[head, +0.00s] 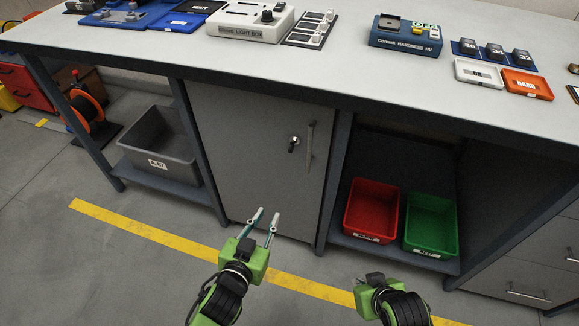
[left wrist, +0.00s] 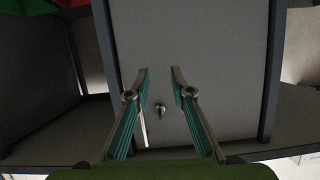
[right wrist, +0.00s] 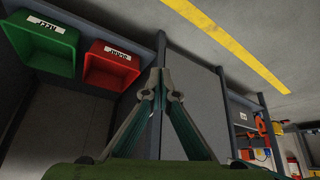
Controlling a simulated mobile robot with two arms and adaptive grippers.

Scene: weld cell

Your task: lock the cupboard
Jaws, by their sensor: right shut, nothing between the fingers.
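The grey cupboard door (head: 250,165) under the workbench looks shut. A small lock with a dark key or knob in it (head: 293,143) sits near the door's right side, beside a vertical bar handle (head: 310,147). The left wrist view shows the lock (left wrist: 160,110) between my fingers, with the handle partly hidden by a finger. My left gripper (head: 265,214) is open and empty, in front of the door's lower part and apart from the lock. My right gripper (head: 367,283) is low in front of the bins; its fingers (right wrist: 160,82) are shut and empty.
A red bin (head: 371,210) and a green bin (head: 431,224) stand on the shelf right of the cupboard. A grey bin (head: 160,145) is on the left shelf. Devices and trays line the bench top (head: 340,60). The floor in front is clear, with a yellow line.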

